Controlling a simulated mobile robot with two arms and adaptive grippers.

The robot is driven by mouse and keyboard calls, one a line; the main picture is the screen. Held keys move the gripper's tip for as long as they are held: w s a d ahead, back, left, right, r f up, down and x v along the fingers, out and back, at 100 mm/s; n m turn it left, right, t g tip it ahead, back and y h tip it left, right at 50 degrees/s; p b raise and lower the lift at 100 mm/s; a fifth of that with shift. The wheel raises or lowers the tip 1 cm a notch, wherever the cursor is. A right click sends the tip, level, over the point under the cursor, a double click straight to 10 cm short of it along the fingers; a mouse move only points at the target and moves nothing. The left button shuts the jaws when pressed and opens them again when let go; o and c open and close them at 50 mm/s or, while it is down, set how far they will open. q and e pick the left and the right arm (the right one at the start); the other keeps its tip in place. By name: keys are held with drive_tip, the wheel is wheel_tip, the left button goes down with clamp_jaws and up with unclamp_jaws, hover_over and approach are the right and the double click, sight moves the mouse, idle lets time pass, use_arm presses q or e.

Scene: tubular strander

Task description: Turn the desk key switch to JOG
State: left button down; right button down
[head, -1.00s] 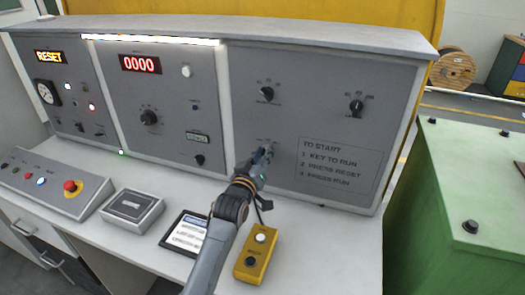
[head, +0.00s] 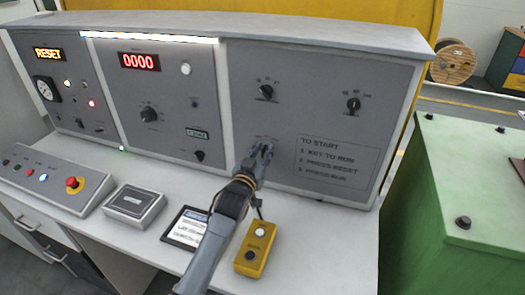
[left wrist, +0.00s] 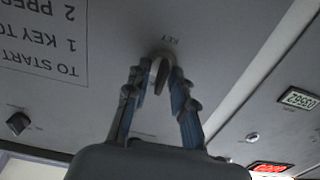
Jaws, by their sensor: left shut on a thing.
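The key switch (left wrist: 161,66) is on the grey desk panel under a small label reading KEY in the left wrist view. Its key stands out from the panel between my fingers, and its exact angle against the position marks is hard to tell. My left gripper (left wrist: 158,84) is shut on the key, one finger on each side. In the head view my left gripper (head: 261,151) reaches the lower left of the right-hand panel (head: 320,110) and hides the switch. My right gripper is not in view.
A yellow button box (head: 256,248) and a dark tablet (head: 186,228) lie on the desk below my left arm. The start notice (head: 334,162) is right of the gripper. Two rotary knobs (head: 265,92) (head: 353,104) sit higher. A green cabinet (head: 470,190) stands at right.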

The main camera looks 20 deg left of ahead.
use_arm(q)
drive_tip(key=c, duration=1.5)
unclamp_jaws()
drive_tip(key=shift+s, duration=0.1)
drive_tip(key=s, duration=1.1)
drive_tip(key=shift+s+a, duration=0.2)
drive_tip(key=shift+s, duration=0.2)
